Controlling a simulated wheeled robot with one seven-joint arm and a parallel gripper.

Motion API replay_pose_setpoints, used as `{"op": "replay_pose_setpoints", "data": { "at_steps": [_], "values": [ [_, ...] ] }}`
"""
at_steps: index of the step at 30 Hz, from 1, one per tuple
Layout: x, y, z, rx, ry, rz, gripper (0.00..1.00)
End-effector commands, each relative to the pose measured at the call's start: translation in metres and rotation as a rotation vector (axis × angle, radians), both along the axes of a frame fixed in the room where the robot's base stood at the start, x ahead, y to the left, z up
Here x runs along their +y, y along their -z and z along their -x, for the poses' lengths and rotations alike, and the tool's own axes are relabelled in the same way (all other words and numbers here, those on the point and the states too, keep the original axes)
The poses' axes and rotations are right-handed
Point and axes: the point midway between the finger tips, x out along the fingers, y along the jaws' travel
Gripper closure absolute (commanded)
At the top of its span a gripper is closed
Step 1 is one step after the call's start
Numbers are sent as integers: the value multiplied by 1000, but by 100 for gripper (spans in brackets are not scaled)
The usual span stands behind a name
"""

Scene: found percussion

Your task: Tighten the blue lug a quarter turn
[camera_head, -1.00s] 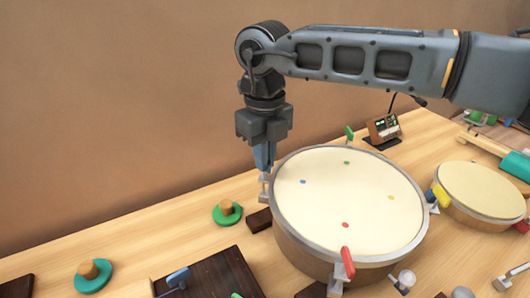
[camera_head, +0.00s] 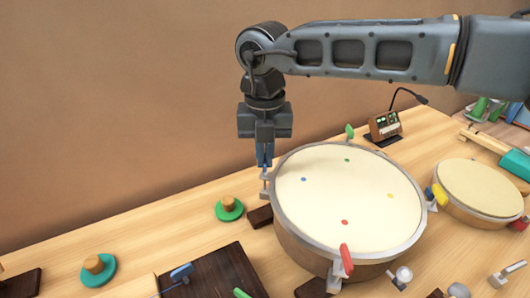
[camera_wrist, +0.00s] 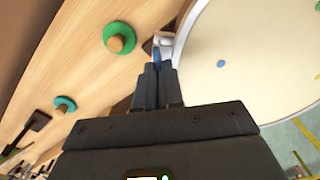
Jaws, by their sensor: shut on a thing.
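My gripper (camera_head: 265,163) points straight down at the left rim of the large drum (camera_head: 350,200). It is shut on the blue lug, which is mostly hidden by the fingers in the head view. In the wrist view a bit of the blue lug (camera_wrist: 156,57) shows between the fingertips (camera_wrist: 157,70), by a pale metal bracket (camera_wrist: 165,40) on the rim. A blue dot (camera_head: 304,179) marks the drumhead on this side. A red lug (camera_head: 346,258) is at the front, a green lug (camera_head: 350,131) at the back and a yellow lug at the right.
A small drum (camera_head: 480,191) stands at the right. A green disc with a wooden knob (camera_head: 229,209) and a teal one (camera_head: 98,269) lie to the left. A dark wooden board (camera_head: 222,272) lies in front. A small device (camera_head: 385,126) with a bent stalk stands behind.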

Motion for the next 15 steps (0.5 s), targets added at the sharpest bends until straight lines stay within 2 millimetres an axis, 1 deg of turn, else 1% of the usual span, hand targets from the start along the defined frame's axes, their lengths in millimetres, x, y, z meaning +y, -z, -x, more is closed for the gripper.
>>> {"op": "replay_pose_setpoints", "data": {
  "at_steps": [14, 15],
  "values": [
    [0, -1, -1, -2, 14, 0, 100],
    [0, -1, -1, -2, 14, 0, 90]
  ]
}}
